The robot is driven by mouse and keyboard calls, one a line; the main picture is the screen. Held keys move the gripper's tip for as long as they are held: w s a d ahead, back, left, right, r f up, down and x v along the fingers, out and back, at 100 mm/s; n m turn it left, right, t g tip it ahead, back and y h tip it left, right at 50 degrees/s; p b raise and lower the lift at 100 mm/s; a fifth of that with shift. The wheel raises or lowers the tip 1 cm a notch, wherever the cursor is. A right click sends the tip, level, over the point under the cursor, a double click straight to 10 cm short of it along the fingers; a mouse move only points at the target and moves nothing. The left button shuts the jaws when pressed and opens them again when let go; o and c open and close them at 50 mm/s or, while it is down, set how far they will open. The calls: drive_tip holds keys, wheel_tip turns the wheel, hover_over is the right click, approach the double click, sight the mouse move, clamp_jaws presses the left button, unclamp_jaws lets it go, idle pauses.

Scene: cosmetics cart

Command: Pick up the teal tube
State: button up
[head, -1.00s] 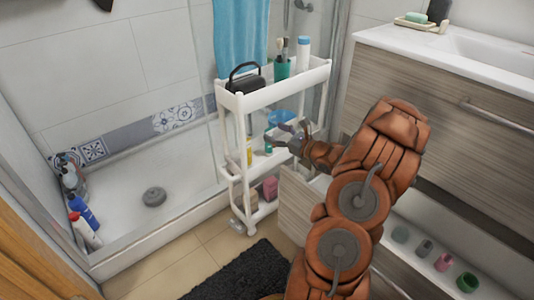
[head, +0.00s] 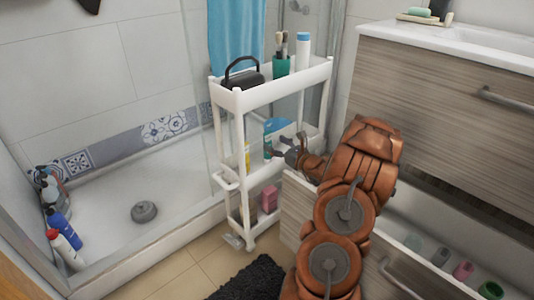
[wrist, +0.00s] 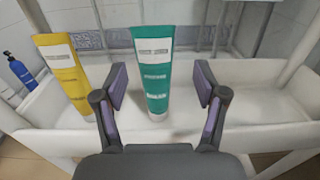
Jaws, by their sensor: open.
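The teal tube (wrist: 153,72) stands upright on the cart's white middle shelf (wrist: 262,118) in the wrist view, with pale label patches facing me. In the head view only a small part of the teal tube (head: 267,149) shows beside my gripper (head: 284,150). In the wrist view my gripper (wrist: 161,86) is open and empty, with one finger to each side of the tube. The tube appears between the fingertips, with a gap on both sides. I cannot tell how far it reaches in between them.
A yellow tube (wrist: 65,75) stands left of the teal one. The white cart (head: 284,91) has an upper tray with a black caddy (head: 243,77) and a teal cup (head: 281,67). Its posts and shelf rims border the space. An open drawer (head: 300,207) lies close to my arm.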

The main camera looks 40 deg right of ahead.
sight(269, 142)
drive_tip(key=shift+w+a+f+b, duration=0.15)
drive_tip(key=shift+w+b, duration=0.25)
drive_tip(key=shift+w, duration=0.6)
drive_tip(key=shift+w+a+r+b, duration=0.1)
drive_tip(key=shift+w+b, duration=0.25)
drive_tip(key=shift+w, duration=0.6)
drive_tip(key=c, duration=1.3)
